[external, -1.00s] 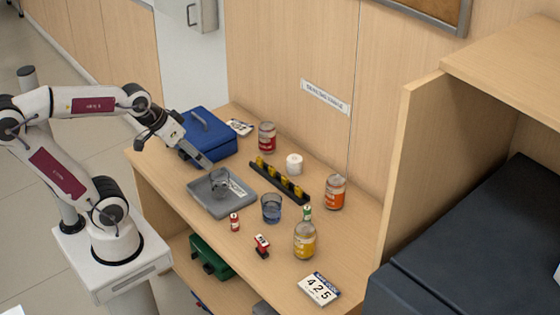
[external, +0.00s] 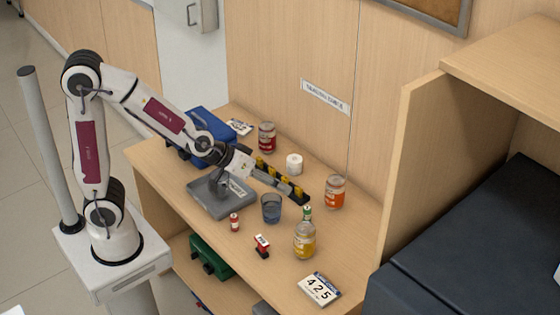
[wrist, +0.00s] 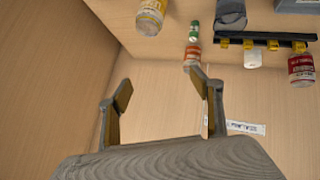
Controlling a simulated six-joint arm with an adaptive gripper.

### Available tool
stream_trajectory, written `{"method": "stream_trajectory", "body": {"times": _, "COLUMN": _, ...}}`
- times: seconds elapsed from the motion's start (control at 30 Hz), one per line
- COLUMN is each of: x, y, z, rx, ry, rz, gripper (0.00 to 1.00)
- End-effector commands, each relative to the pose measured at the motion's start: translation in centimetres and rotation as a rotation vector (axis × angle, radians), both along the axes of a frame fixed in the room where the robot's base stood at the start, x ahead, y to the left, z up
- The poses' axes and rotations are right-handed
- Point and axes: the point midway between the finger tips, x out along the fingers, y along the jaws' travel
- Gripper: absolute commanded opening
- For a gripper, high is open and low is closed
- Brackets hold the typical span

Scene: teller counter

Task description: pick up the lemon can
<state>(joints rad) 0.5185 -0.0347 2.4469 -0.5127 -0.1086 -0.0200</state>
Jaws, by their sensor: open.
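The can with a yellow label (external: 304,240), which I take to be the lemon can, stands upright on the right part of the counter. In the wrist view a yellow-labelled can (wrist: 150,14) shows at the top edge, partly cut off. My gripper (wrist: 165,92) is open, with nothing between its fingers. In the external view my gripper is above the counter near the black rack, up and left of the yellow can and apart from it. Its fingertips are hard to make out there.
A small green item (external: 307,213) is close behind the yellow can, and an orange can (external: 334,192) is farther back. A blue glass (external: 271,208), small red items (external: 262,245) and a number card (external: 320,289) stand nearby. The black rack (external: 302,196) lies behind. A wood partition (external: 410,160) rises at right.

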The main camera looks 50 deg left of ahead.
Motion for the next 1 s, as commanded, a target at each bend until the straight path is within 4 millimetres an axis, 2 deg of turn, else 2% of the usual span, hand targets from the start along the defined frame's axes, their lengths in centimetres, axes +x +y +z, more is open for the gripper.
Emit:
{"method": "stream_trajectory", "body": {"times": 0.2, "x": 1.2, "y": -2.8, "z": -2.9, "rx": -0.003, "ry": -0.030, "rz": 0.034, "gripper": 0.65}}
{"method": "stream_trajectory", "body": {"times": 0.5, "x": 2.1, "y": -5.6, "z": -6.7, "rx": 0.023, "ry": -0.095, "rz": 0.090, "gripper": 0.65}}
{"method": "stream_trajectory", "body": {"times": 1.0, "x": 1.2, "y": -7.7, "z": -12.8, "rx": 0.142, "ry": -0.260, "rz": 0.169, "gripper": 0.65}}
